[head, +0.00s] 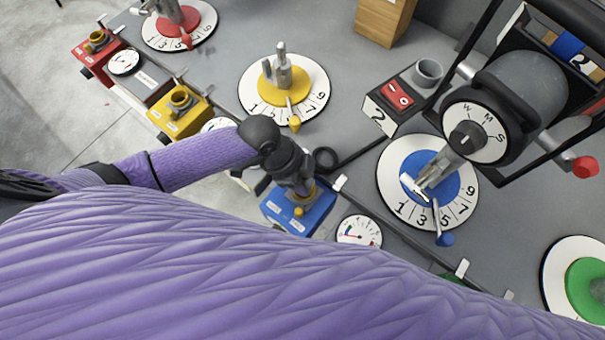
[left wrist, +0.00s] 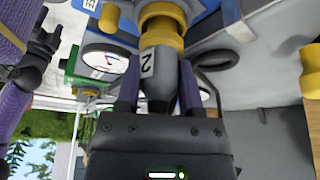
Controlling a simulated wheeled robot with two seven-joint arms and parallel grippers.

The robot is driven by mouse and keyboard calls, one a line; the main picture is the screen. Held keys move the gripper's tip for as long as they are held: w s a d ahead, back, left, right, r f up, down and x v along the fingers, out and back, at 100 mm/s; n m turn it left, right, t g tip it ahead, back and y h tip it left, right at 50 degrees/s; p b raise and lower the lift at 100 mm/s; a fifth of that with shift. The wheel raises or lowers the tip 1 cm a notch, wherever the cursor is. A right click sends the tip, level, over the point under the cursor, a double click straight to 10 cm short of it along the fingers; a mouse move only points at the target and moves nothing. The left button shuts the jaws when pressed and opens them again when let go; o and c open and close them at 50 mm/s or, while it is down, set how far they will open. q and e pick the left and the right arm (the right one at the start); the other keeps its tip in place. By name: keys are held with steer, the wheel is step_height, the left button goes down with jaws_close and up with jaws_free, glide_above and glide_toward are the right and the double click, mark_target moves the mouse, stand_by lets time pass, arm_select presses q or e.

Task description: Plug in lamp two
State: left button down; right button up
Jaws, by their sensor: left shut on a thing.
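My left gripper (head: 298,184) is over the blue socket box (head: 290,217) at the table's front edge in the head view. In the left wrist view, its fingers (left wrist: 160,85) are shut on a grey plug (left wrist: 160,60) marked 2. The plug is in line with the yellow socket (left wrist: 163,18) of the blue box and seems to meet it; how deep it sits I cannot tell. A black cable (head: 350,156) runs from there toward the switch box (head: 393,101) marked 2. Lamp two (head: 520,90) stands at the right on its blue dial base (head: 393,170). My right gripper is not in view.
Yellow (head: 177,118) and red (head: 96,43) socket boxes stand along the same edge, farther left. A round gauge (head: 359,231) is beside the blue box. Yellow (head: 257,95), red (head: 158,35) and green (head: 552,284) dial bases are on the grey table. My purple arm covers the foreground.

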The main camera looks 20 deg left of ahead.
arm_select(q)
steer(key=shift+f+b, duration=0.4)
steer(key=shift+f, duration=0.25)
jaws_free()
steer(key=shift+r, duration=0.1)
step_height(320, 180, up, 5)
steer(key=p, duration=0.5)
stand_by(0.3)
stand_by(0.6)
